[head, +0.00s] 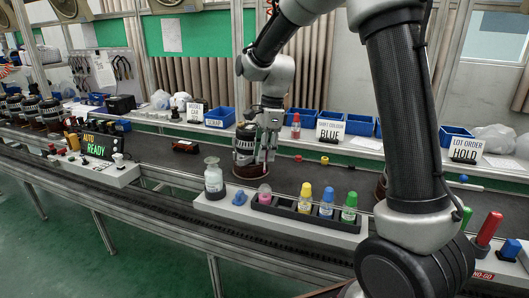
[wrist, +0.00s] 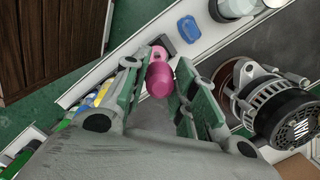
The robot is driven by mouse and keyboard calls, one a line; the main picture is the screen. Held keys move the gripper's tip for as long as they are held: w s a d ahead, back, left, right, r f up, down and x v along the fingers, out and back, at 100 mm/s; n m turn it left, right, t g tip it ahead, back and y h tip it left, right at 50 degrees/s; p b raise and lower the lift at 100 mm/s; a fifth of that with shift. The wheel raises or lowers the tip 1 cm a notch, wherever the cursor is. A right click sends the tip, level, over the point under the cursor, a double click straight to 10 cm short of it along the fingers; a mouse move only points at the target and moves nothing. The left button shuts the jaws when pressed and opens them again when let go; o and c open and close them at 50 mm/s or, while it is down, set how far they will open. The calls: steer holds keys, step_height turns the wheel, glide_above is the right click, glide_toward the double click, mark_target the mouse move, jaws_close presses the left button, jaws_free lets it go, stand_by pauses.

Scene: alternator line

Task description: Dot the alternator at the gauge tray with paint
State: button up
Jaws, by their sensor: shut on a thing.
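My gripper (head: 266,158) points down beside an alternator (head: 243,146) that stands on a round brown base on the belt. In the wrist view my fingers (wrist: 158,85) are closed around a pink piece (wrist: 158,77), which looks like a paint cap. Its lower end is hard to make out. The alternator (wrist: 288,115) is right of my fingers there, apart from them. A pink paint bottle (head: 264,194) stands at the left end of a dark rack, with yellow (head: 304,199), blue (head: 326,204) and green (head: 349,207) bottles beside it. Red (head: 488,229) and green gauge handles stand front right.
A white jar (head: 213,178) and a blue piece (head: 239,198) stand left of the rack. A sign (head: 330,130) reads BLUE, another (head: 465,149) HOLD. Blue bins (head: 219,117) line the back shelf. Another dark round base is partly hidden behind my arm.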

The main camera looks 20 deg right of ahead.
steer(key=shift+r, duration=2.3)
